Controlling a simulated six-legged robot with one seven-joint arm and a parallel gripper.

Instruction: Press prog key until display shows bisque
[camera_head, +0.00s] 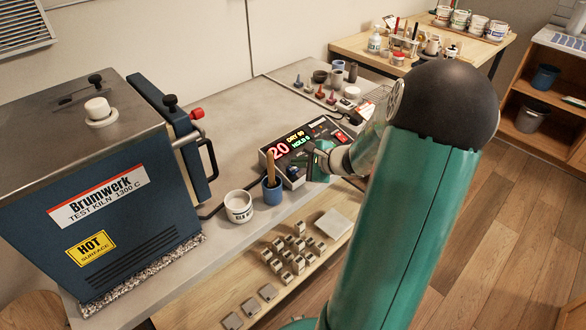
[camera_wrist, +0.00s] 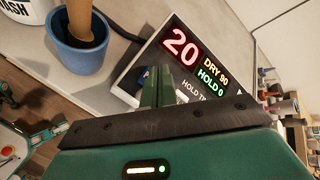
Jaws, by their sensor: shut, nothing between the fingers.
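The kiln controller (camera_head: 271,168) stands on the grey bench to the right of the kiln. Its display (camera_wrist: 195,55) reads a large red "20", with "DRY 90" in yellow and "HOLD 0" in green. My gripper (camera_head: 312,160) is at the controller's front panel; its fingers are shut and empty in the wrist view (camera_wrist: 160,75).
The blue kiln (camera_head: 130,220) marked "HOT SURFACE" stands at left. A blue cup (camera_head: 272,190) with a wooden handle and a white jar (camera_head: 238,207) stand just left of the controller. Small cones and pots (camera_head: 319,77) stand behind it. Bench between kiln and controller is mostly clear.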

